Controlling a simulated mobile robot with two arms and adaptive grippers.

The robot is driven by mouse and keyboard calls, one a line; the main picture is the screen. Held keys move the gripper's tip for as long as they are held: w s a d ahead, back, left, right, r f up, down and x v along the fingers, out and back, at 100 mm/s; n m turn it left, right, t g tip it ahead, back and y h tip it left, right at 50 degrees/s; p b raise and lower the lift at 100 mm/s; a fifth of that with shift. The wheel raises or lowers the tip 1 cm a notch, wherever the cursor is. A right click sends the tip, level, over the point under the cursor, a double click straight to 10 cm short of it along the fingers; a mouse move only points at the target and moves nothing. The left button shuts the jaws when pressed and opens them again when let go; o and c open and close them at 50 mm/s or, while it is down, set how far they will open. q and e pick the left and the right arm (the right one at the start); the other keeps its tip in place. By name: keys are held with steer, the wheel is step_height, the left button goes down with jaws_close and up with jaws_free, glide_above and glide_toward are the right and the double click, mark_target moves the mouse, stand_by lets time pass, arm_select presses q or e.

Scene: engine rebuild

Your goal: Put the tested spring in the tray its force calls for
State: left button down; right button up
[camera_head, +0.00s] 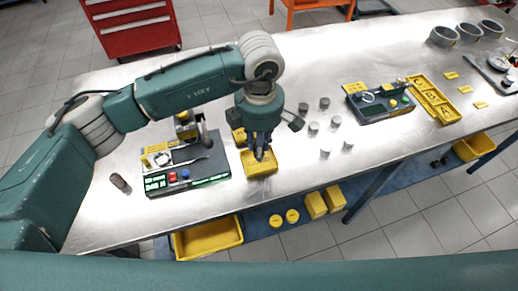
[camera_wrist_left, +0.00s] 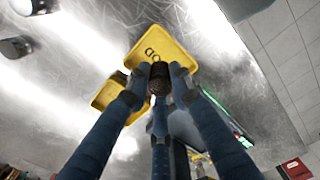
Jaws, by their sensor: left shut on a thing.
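My left gripper (camera_head: 261,153) points down over a yellow tray (camera_head: 259,168) just right of the spring tester (camera_head: 216,171). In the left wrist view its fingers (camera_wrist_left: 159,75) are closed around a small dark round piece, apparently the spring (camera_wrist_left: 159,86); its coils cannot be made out. Behind it lies the yellow tray (camera_wrist_left: 172,46) with dark letters, partly hidden, of which "OD" shows. A second yellow tray (camera_wrist_left: 106,96) is beside it, also partly hidden; in the head view it shows behind the gripper (camera_head: 238,137). My right gripper is not in view.
The tester has a green display and red and blue buttons. A dark cylinder (camera_head: 119,182) stands at its left. Several grey cylinders (camera_head: 314,128) stand right of the gripper. A second device (camera_head: 380,102) and a divided yellow tray (camera_head: 433,98) are farther right.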

arm_select(q)
step_height(320, 180, down, 2)
steer(key=shift+f+p, duration=0.25)
steer(key=shift+p, duration=0.1)
steer(key=shift+f, duration=0.2)
steer(key=shift+f+b, duration=0.2)
steer(key=shift+b, duration=0.15)
steer(key=c, duration=1.8)
jaws_free()
steer(key=shift+r, duration=0.1)
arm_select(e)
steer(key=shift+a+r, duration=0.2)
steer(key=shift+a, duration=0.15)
